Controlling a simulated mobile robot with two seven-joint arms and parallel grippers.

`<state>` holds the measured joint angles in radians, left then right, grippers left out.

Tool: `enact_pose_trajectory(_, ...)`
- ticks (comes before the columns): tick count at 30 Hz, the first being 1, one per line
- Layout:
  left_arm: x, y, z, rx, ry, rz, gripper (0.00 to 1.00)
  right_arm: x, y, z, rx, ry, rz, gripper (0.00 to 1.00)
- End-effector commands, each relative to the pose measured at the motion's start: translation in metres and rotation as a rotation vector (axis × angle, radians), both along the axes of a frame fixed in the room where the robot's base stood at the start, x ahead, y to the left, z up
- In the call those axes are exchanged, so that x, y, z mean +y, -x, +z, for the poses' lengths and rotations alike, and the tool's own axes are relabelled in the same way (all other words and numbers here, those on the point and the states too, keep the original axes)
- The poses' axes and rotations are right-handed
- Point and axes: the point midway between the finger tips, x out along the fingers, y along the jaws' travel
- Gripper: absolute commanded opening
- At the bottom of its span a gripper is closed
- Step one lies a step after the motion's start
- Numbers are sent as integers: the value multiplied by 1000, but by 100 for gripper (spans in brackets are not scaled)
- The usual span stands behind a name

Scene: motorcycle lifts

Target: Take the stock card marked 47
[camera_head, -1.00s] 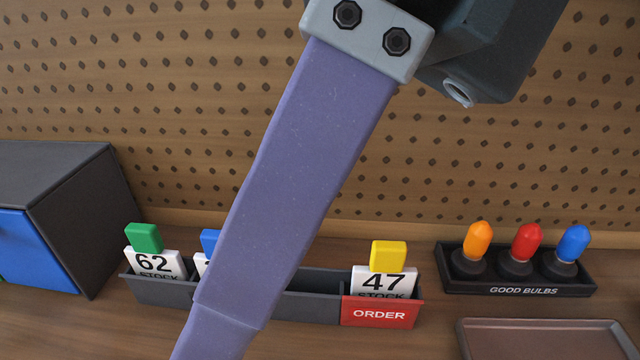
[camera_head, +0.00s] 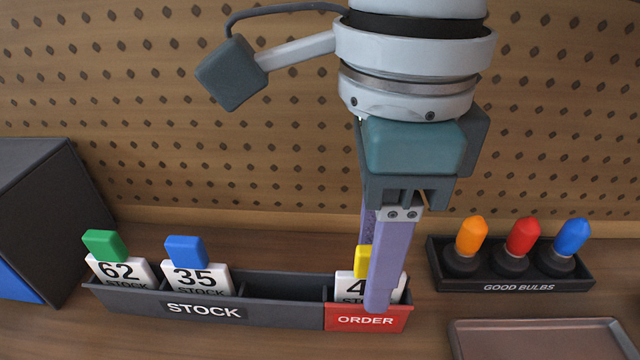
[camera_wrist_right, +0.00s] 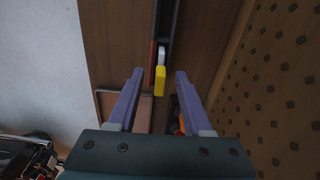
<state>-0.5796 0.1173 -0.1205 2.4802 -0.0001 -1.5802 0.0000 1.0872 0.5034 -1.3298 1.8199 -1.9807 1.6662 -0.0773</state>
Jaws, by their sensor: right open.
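The stock card marked 47 (camera_head: 349,285) stands in the red ORDER section (camera_head: 340,319) at the right end of the dark card rack (camera_head: 270,315). Only the 4 shows; my right gripper's finger hides the rest. Its yellow tab (camera_head: 362,260) sticks up on top. In the right wrist view, the yellow tab (camera_wrist_right: 160,80) appears between the two spread fingers (camera_wrist_right: 160,72). My left gripper is not in view.
Card 62 with a green tab (camera_head: 120,272) and card 35 with a blue tab (camera_head: 197,278) stand in the rack's left part. A GOOD BULBS holder (camera_head: 515,286) and a tray (camera_head: 540,324) are at right. A dark box (camera_head: 50,200) is at left. A pegboard (camera_head: 220,150) rises behind.

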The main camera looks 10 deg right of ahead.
Motion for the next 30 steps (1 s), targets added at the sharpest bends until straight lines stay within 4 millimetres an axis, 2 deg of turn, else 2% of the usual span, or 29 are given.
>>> enact_pose_trajectory(3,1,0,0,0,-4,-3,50,0,0,-8,1,0,1,50)
enact_pose_trajectory(9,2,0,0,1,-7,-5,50,0,0,-8,0,-1,1,50)
enact_pose_trajectory(22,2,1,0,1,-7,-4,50,0,0,-7,0,-1,1,2)
enact_pose_trajectory(30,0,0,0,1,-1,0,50,0,0,-7,0,-1,1,0)
